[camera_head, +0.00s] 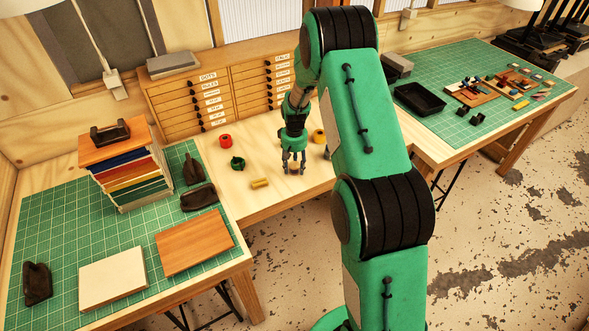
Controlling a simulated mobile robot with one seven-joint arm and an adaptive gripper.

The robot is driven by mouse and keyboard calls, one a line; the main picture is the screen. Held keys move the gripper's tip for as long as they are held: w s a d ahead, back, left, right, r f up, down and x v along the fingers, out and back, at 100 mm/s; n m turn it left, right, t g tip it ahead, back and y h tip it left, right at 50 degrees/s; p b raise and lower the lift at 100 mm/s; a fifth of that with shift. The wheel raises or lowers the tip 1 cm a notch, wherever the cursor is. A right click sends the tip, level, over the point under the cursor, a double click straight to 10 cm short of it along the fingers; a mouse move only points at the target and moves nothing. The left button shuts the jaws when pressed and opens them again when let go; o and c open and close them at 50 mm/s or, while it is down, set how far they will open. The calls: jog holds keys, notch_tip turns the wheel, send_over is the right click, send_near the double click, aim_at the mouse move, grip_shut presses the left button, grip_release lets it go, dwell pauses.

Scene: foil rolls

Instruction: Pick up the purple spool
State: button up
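I cannot clearly make out a purple spool. A small bluish-purple sliver (326,153) shows at the left edge of my arm, mostly hidden by it; I cannot tell what it is. My gripper (293,171) points down over the wooden bench, left of that sliver.
On the wooden bench (257,207) are a red spool (226,141), a green spool (238,164), a yellow roll (260,183) and a yellow-orange spool (319,136). Drawers (185,112) stand behind. A black tray (420,99) is on the right-hand mat.

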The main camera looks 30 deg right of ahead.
aim_at(295, 165)
jog(key=c, duration=0.7)
jog(key=shift+r, duration=0.1)
jog(key=shift+r, duration=0.8)
notch_tip(295, 165, up, 2)
jog(key=shift+s, duration=0.1)
jog(key=s+a, duration=0.1)
jog(key=s, duration=0.4)
jog(key=s+a+r, duration=0.1)
jog(key=s+a, duration=0.1)
jog(key=s, duration=0.3)
jog(key=s+a, duration=0.1)
jog(key=s, duration=0.4)
jog(key=shift+s+a+r+b, duration=0.1)
jog(key=shift+a+r+b, duration=0.1)
jog(key=shift+b, duration=0.15)
